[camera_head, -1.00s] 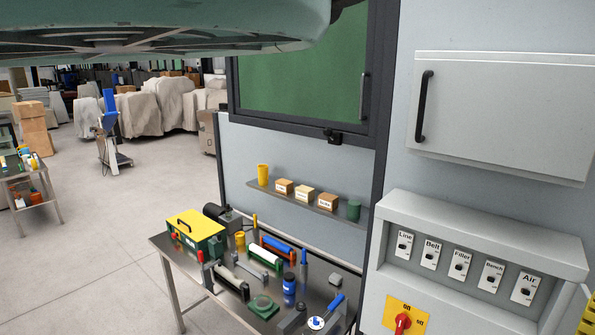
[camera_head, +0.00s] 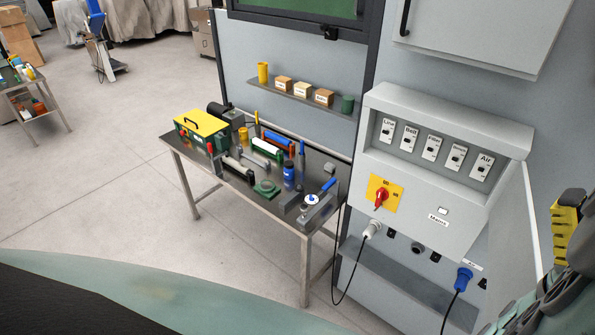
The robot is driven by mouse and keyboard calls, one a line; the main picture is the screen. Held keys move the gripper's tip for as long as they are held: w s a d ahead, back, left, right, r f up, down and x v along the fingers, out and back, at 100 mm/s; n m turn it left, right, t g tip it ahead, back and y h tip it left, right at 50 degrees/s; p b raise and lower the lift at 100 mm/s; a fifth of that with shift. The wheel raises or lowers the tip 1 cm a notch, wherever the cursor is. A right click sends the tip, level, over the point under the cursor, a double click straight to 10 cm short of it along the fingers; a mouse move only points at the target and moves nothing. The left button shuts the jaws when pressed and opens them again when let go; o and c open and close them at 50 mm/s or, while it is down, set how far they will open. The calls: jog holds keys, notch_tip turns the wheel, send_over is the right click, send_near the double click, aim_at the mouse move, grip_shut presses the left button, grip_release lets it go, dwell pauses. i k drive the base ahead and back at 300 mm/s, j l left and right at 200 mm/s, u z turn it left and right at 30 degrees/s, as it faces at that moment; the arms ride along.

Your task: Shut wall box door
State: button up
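A grey wall box (camera_head: 440,105) with a row of labelled switches and a red rotary switch (camera_head: 381,198) on a yellow plate is right of centre. A thin pale panel (camera_head: 531,225) stands at its right side, seen nearly edge-on; it looks like a door swung open, but I cannot be sure. Above is a pale flat door (camera_head: 480,32) with a black handle, cut off by the top edge; I cannot tell if it is fully closed. Dark jointed parts at the lower right edge look like my gripper (camera_head: 572,275), partly out of frame, apart from the switches; its fingers are unclear.
A metal table (camera_head: 290,215) with tools stands left of the box, below a small shelf (camera_head: 300,100). Cables hang from sockets (camera_head: 373,229) under the box. A yellow object (camera_head: 566,228) is by the right edge. Open floor (camera_head: 110,190) lies at left.

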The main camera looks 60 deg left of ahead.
aim_at(514, 268)
jog(key=i+l+u, duration=0.1)
jog(key=l, duration=0.3)
jog(key=i+l+u, duration=0.1)
jog(key=i+l, duration=0.15)
jog(key=i+l+u, duration=0.1)
jog(key=l, duration=0.4)
jog(key=i+l+u, duration=0.1)
jog(key=l, duration=0.35)
jog(key=i+l+u, duration=0.1)
jog(key=l, duration=0.3)
jog(key=i+l+u, duration=0.1)
jog(key=l, duration=0.35)
jog(key=i+l+u, duration=0.1)
jog(key=l, duration=0.35)
jog(key=i, duration=0.1)
